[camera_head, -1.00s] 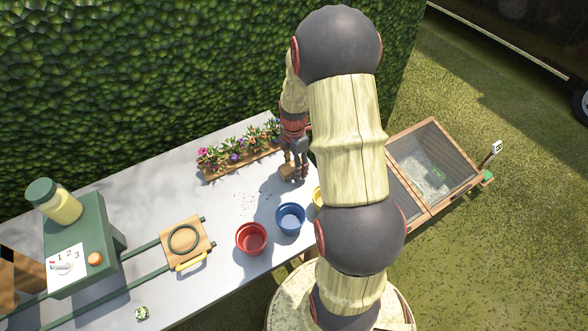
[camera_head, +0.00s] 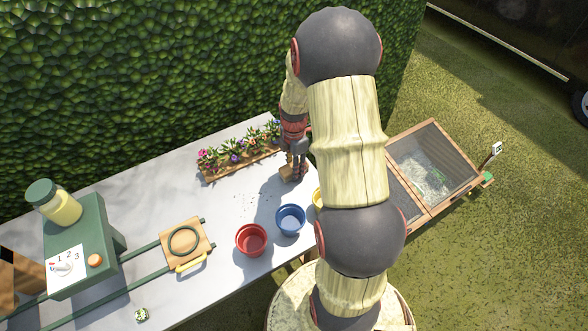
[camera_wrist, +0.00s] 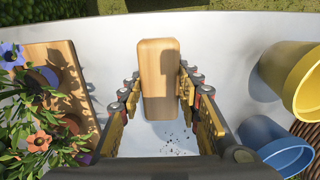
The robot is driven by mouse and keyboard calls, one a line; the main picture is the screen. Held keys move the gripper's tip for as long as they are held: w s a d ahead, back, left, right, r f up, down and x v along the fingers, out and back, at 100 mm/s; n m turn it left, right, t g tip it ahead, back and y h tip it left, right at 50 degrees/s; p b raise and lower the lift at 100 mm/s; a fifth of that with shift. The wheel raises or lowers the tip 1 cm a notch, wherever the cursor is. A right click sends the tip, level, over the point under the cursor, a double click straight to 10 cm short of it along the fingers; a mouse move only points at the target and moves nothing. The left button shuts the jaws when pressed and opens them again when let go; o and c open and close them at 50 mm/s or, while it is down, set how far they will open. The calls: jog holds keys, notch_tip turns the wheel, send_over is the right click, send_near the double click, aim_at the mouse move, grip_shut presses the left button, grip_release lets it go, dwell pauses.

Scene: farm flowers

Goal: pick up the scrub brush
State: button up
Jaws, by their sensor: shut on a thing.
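The scrub brush shows as a plain wooden block (camera_wrist: 158,80) in the wrist view. It sits upright in the picture between the two fingers of my gripper (camera_wrist: 159,92), which are shut on its sides. Its bristles are hidden. In the head view the brush (camera_head: 286,172) is a small brown block at my gripper (camera_head: 296,174), low over or on the grey table. I cannot tell whether it touches the table top.
A wooden planter of flowers (camera_head: 240,162) stands left of my gripper. Red (camera_head: 251,240), blue (camera_head: 290,219) and yellow (camera_head: 317,197) pots stand nearer. Dark crumbs (camera_wrist: 178,137) lie on the table. A hedge (camera_head: 150,70) rises behind.

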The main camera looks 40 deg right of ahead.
jog(key=shift+r, duration=0.1)
jog(key=shift+r+p, duration=0.35)
jog(key=shift+r, duration=0.3)
jog(key=s+a+r+p, duration=0.4)
jog(key=a+r, duration=0.7)
jog(key=a, duration=0.2)
jog(key=shift+a+r+p, duration=0.25)
jog(key=shift+p, duration=0.1)
jog(key=o, duration=0.7)
jog(key=shift+c, duration=0.2)
jog(key=c, duration=0.4)
jog(key=shift+w, duration=0.1)
jog(key=shift+c, duration=0.4)
